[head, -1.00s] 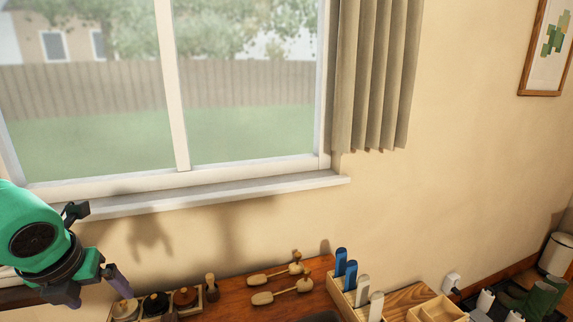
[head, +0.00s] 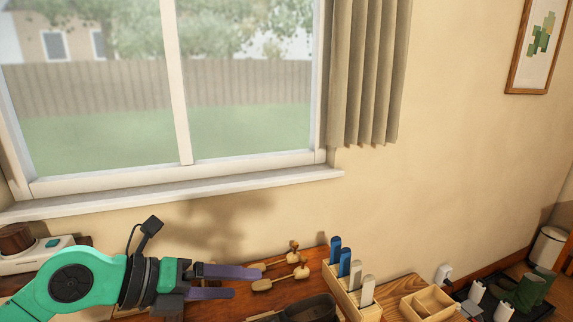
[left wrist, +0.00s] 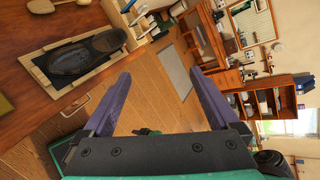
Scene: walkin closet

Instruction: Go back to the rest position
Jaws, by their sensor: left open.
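My left gripper (head: 226,282) comes in from the left in the head view, a green arm with dark purple fingers, raised over the wooden counter in front of the window. Its two fingers point right, apart and with nothing between them. In the left wrist view the same gripper (left wrist: 165,95) shows its two purple fingers spread wide, with floor visible between them. My right gripper is not in either view.
The wooden counter (head: 312,279) holds wooden shoe trees (head: 283,284), a dark shoe (left wrist: 88,58) in a wooden tray, and a box (head: 346,296) with blue and white upright pieces. Green boots (head: 531,290) and a bin (head: 548,248) stand at the right. Open floor (left wrist: 140,92) lies beyond the counter.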

